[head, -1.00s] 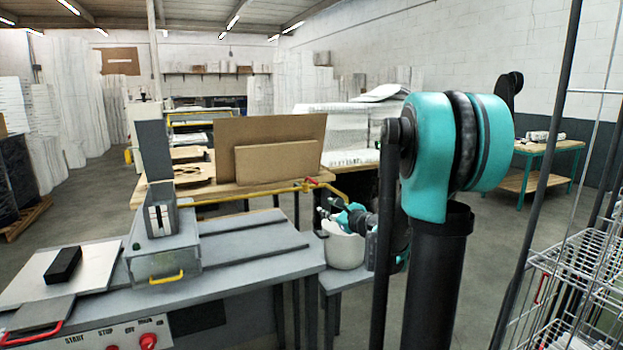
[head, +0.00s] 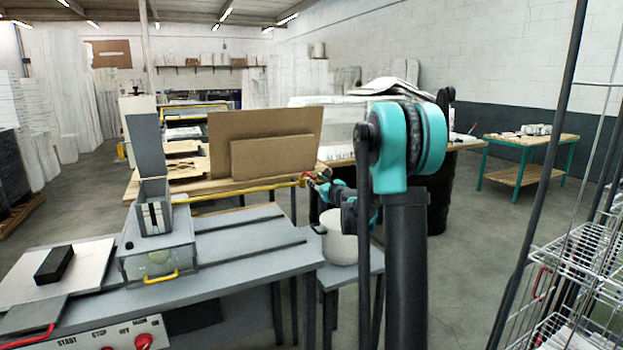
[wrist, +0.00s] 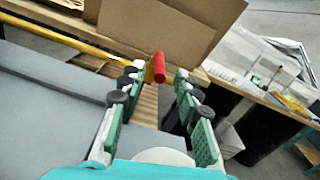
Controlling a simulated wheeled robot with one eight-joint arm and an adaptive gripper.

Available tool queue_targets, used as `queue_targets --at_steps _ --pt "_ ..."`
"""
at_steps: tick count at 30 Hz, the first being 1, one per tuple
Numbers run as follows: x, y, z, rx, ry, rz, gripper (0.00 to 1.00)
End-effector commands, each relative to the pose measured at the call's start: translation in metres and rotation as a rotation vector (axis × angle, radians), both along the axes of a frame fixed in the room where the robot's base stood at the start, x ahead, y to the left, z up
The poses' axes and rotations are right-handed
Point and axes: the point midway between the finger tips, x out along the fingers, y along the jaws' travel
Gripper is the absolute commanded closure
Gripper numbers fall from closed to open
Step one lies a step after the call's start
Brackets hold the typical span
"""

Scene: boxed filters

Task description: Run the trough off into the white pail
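The yellow pipe (head: 245,190) runs from the grey trough machine (head: 158,250) to a red valve handle (head: 309,177). The white pail (head: 341,243) stands on a small grey stand at the table's right end, below my gripper. My gripper (head: 314,181) is at the handle, its fingers spread. In the wrist view the red handle (wrist: 159,67) shows in the gap at the fingertips of my gripper (wrist: 158,76). I cannot tell whether a finger touches it. The pail's rim (wrist: 165,155) shows low between the fingers. My arm hides the pipe's outlet in the head view.
Cardboard sheets (head: 272,155) lean on a wooden bench behind the pipe. A black block (head: 55,264) lies on a plate at left. A wire rack (head: 570,265) stands at right. A green-legged table (head: 525,150) is farther back, with open floor before it.

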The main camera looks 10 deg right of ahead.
Motion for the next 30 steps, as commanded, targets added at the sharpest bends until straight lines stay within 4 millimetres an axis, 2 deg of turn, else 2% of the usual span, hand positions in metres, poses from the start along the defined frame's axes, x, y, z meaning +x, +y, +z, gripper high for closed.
queue_targets --at_steps 3,9,20,28,30 --pt "0.020 0.007 0.000 0.000 0.000 0.001 0.68" --pt "0.039 0.013 0.000 0.000 0.000 0.000 0.68" --pt "0.044 0.014 0.000 -0.001 0.000 0.000 0.68" --pt "0.043 0.014 0.000 -0.001 0.000 0.000 0.99" --pt "0.043 0.014 0.000 -0.001 0.000 0.000 1.00"
